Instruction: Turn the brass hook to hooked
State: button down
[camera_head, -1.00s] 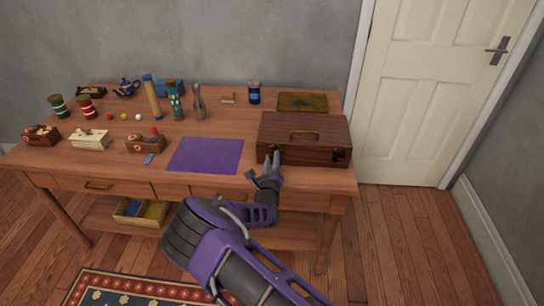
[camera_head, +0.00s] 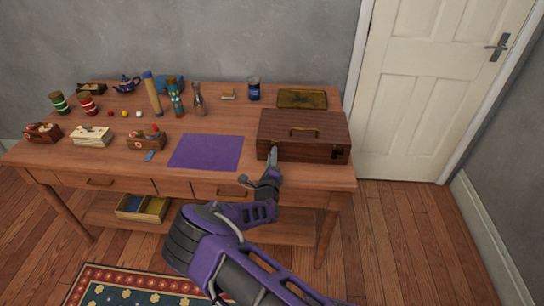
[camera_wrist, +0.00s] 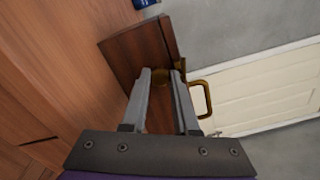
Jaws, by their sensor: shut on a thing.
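A dark wooden case (camera_head: 303,128) with a brass handle (camera_head: 304,132) stands shut at the right end of the table. My gripper (camera_head: 273,154) is at the left part of the case's front. In the wrist view my gripper (camera_wrist: 162,73) has its fingertips at the case (camera_wrist: 128,52), with a small brass piece, the brass hook (camera_wrist: 181,67), showing at the right fingertip. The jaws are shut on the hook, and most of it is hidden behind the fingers. The brass handle (camera_wrist: 203,100) is close to the right finger.
A purple mat (camera_head: 206,152) lies on the table (camera_head: 235,115) left of my gripper. A blue can (camera_head: 253,89) and a dark gold tray (camera_head: 302,99) stand behind the case. Small boxes, tins and bottles fill the table's left side.

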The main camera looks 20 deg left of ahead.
jog(key=shift+f, duration=0.1)
jog(key=c, duration=0.7)
grip_release()
jog(key=p+v, duration=0.1)
jog(key=v, duration=1.6)
jog(key=shift+s, duration=0.25)
jog(key=shift+w, duration=0.1)
